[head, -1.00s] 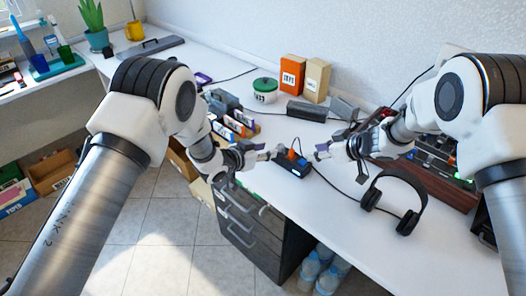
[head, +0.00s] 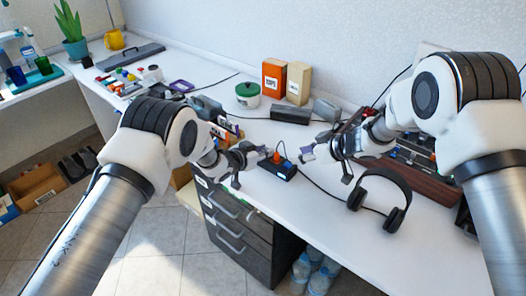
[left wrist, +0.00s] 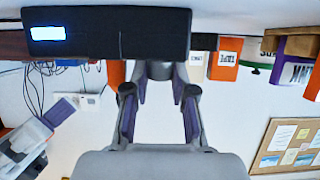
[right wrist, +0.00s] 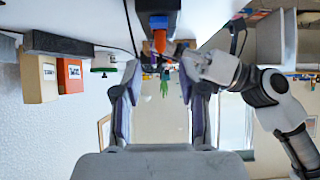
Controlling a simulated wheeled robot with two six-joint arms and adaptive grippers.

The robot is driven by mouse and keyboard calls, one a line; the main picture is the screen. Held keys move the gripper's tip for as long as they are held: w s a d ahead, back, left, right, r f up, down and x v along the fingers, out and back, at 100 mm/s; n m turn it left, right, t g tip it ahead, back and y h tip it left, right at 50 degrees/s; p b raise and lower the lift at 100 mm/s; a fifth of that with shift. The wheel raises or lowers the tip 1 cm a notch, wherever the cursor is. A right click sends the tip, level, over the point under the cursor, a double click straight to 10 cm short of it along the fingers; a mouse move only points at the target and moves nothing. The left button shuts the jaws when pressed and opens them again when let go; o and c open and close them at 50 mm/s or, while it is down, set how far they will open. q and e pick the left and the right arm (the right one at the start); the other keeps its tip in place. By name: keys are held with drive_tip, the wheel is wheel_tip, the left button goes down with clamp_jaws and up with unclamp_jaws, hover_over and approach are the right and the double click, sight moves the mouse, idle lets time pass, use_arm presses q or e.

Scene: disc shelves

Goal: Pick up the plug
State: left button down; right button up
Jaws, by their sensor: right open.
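The orange plug (head: 277,157) stands upright in the dark power strip (head: 285,171) near the front edge of the desk. My left gripper (head: 258,163) is left of the plug, close to the strip, its fingers apart. My right gripper (head: 308,153) is a short way right of the plug, open and empty. In the right wrist view the plug (right wrist: 160,42) shows between and beyond the open fingers (right wrist: 160,95). In the left wrist view the fingers (left wrist: 160,105) are apart, and a dark strip-like body (left wrist: 160,35) with a lit label crosses the top.
Headphones (head: 354,196) lie on the desk at right, near a cable from the strip. Drawers (head: 232,230) are below the front edge.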

sight(278, 154)
idle(0.4)
drive_tip(key=shift+c, duration=1)
drive_tip(key=w+a+f+m+t, duration=0.1)
drive_tip(key=a, duration=0.1)
drive_tip(key=w+a+f+m+t, duration=0.1)
drive_tip(key=a+f, duration=0.1)
drive_tip(key=w+a+f+m+t, duration=0.1)
drive_tip(key=w+a+t, duration=0.1)
drive_tip(key=shift+a+f, duration=0.15)
drive_tip(key=shift+f, duration=0.15)
clamp_jaws()
